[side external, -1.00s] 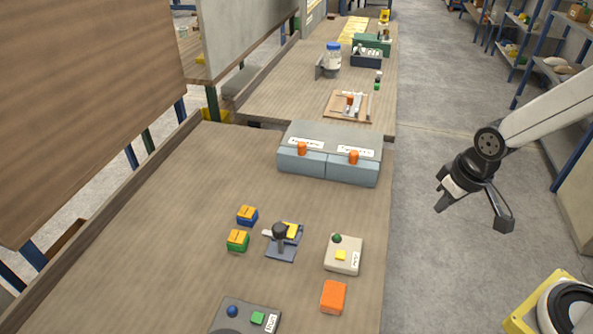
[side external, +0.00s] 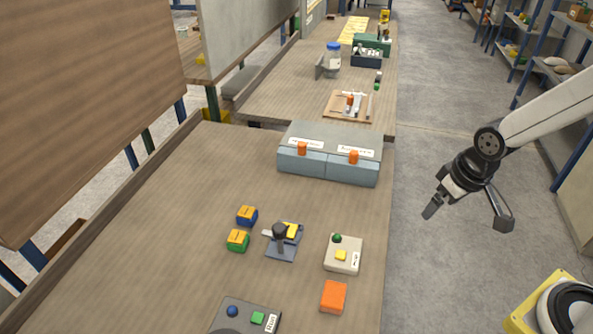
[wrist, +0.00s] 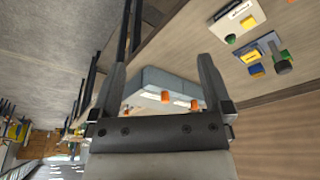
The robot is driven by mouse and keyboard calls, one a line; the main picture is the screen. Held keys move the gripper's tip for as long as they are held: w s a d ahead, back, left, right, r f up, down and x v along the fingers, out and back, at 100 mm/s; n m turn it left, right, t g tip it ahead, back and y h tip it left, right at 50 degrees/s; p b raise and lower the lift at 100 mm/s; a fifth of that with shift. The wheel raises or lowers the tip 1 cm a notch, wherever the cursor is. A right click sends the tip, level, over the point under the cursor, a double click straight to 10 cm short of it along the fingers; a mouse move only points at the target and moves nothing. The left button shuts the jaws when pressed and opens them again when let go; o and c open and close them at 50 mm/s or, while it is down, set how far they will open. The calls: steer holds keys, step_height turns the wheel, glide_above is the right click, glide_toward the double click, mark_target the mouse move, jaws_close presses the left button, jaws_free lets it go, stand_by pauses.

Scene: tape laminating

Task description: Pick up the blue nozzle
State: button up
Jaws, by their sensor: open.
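No part clearly recognizable as a nozzle shows. A small blue block with an orange-yellow top (side external: 247,216) sits on the near bench. A similar green block with an orange-yellow top (side external: 237,240) sits just in front of it. A blue knob (side external: 232,311) is on a dark grey panel at the bottom edge. My gripper (side external: 467,215) hangs to the right of the bench, over the floor, open and apart from every object. In the wrist view my gripper (wrist: 161,62) has its fingers spread with nothing held between them.
A grey box with two orange knobs (side external: 328,165) stands at the bench's far end. A grey fixture (side external: 283,247), a white control box (side external: 343,262) and an orange block (side external: 333,297) stand nearer. The bench's left half is clear. A second bench (side external: 270,90) lies beyond.

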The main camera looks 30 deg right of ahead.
steer(key=w+a+n, duration=0.2)
steer(key=w+a, duration=0.2)
steer(key=w, duration=0.5)
steer(key=n+y, duration=0.3)
steer(key=n, duration=0.4)
glide_above(247, 211)
steer(key=s+d, duration=0.2)
step_height(247, 211, down, 8)
steer(key=shift+w+a+f+t, duration=0.15)
steer(key=shift+a+f+t, duration=0.05)
steer(key=shift+f, duration=0.4)
steer(key=shift+w+a+f+t, duration=0.15)
steer(key=shift+f+t, duration=0.05)
steer(key=shift+f, duration=0.4)
steer(key=shift+f, duration=0.1)
steer(key=shift+x, duration=2.45)
steer(key=shift+a, duration=0.1)
